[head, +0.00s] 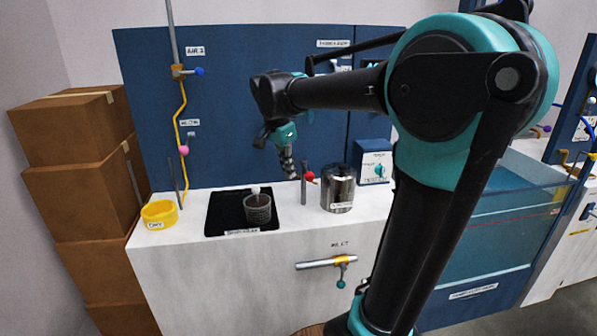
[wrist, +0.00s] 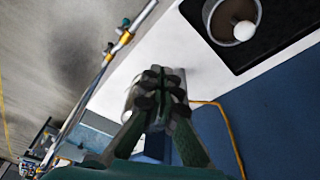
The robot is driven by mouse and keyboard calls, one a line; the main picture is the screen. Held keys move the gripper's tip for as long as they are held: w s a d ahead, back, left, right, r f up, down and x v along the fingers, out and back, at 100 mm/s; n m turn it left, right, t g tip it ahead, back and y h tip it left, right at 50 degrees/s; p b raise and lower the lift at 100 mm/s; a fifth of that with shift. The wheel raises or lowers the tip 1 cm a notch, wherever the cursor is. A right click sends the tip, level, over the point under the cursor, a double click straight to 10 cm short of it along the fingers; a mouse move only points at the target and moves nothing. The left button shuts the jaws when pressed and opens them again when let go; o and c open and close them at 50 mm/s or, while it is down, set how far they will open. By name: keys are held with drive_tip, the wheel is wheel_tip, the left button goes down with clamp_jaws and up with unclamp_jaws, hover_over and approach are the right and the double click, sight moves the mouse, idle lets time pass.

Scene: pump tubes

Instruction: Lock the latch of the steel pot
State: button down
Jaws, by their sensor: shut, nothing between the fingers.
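The steel pot (head: 338,190) stands upright on the white counter, right of centre in the head view. It has a dark top and a label low on its front. Its latch is too small to make out. My gripper (head: 291,174) is shut and empty, pointing down, to the left of the pot's top and apart from it in the picture. In the wrist view the closed fingers (wrist: 165,92) fill the middle and hide most of what lies behind them; I cannot make out the pot there.
A post with a red knob (head: 310,176) stands between gripper and pot. A grey mesh cup (head: 257,208) with a white ball sits on a black mat (head: 217,222). A yellow ring (head: 158,214) is at left. A pipe valve (head: 325,263) fronts the counter.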

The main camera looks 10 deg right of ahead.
sight(307, 171)
drive_tip(key=w+a+r+m+h, duration=0.1)
drive_tip(key=w+a+r+m, duration=0.1)
drive_tip(key=r, duration=0.5)
drive_tip(key=shift+w+a+r+m+g, duration=0.2)
drive_tip(key=shift+a+r+m+g, duration=0.15)
drive_tip(key=shift+a+m, duration=0.4)
drive_tip(key=shift+d, duration=0.15)
drive_tip(key=w+d+f, duration=0.1)
drive_tip(key=d+f, duration=0.5)
drive_tip(key=f, duration=0.4)
drive_tip(key=shift+w+d+f, duration=0.15)
drive_tip(key=shift+d, duration=0.25)
drive_tip(key=shift+d, duration=0.1)
